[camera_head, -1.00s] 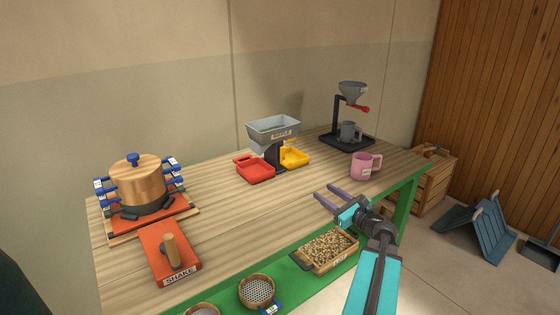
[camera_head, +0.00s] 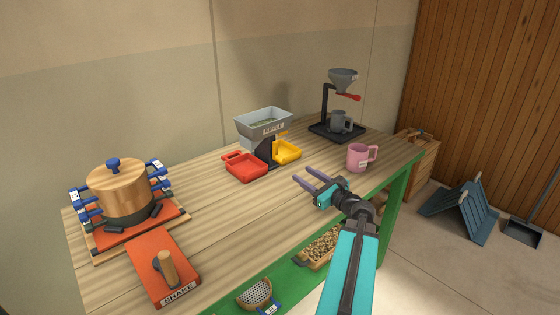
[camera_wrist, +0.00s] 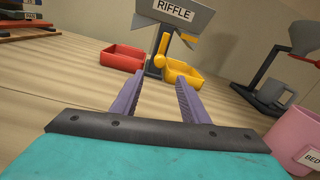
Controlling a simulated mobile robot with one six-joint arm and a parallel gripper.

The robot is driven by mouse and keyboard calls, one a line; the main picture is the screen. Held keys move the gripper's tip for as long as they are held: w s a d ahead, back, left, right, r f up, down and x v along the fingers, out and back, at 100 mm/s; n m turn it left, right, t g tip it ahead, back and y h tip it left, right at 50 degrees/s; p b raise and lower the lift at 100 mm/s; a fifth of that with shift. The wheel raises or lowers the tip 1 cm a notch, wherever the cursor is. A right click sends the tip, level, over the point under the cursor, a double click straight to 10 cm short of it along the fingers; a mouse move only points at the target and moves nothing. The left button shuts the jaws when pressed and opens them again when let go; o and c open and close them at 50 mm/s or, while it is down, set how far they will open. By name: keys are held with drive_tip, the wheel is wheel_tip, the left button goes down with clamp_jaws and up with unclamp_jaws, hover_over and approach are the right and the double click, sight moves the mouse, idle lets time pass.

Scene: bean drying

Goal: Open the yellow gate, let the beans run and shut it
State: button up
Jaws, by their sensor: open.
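The grey hopper labelled RIFFLE (camera_head: 262,131) stands on a dark post at the back of the bench, with greyish-green contents showing inside. A yellow lever, apparently the gate (camera_wrist: 160,48), sticks out under the hopper in the wrist view. A red tray (camera_head: 245,171) sits left of the post and a yellow tray (camera_head: 287,153) right of it; both look empty. My gripper (camera_head: 304,173) is open and empty above the bench, in front of and apart from the trays. In the wrist view its purple fingers (camera_wrist: 160,77) point toward the lever and yellow tray.
A pink mug (camera_head: 357,158) stands close to the right of my gripper. A funnel stand (camera_head: 326,108) with a grey mug (camera_head: 338,121) is behind it. A wooden pot (camera_head: 119,190) and an orange SHAKE block (camera_head: 160,268) are at left. Bare bench lies between my gripper and the trays.

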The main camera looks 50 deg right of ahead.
sight(283, 162)
drive_tip(key=shift+w, duration=0.1)
drive_tip(key=shift+w+d+p, duration=0.25)
drive_tip(key=shift+w+p, duration=0.1)
drive_tip(key=shift+w, duration=1.9)
drive_tip(key=shift+w+d+p, duration=0.3)
drive_tip(key=shift+w+p, duration=0.1)
drive_tip(key=shift+w, duration=1.85)
drive_tip(key=shift+w+d+p, duration=0.25)
drive_tip(key=shift+w+p, duration=0.1)
drive_tip(key=shift+w, duration=1.9)
clamp_jaws()
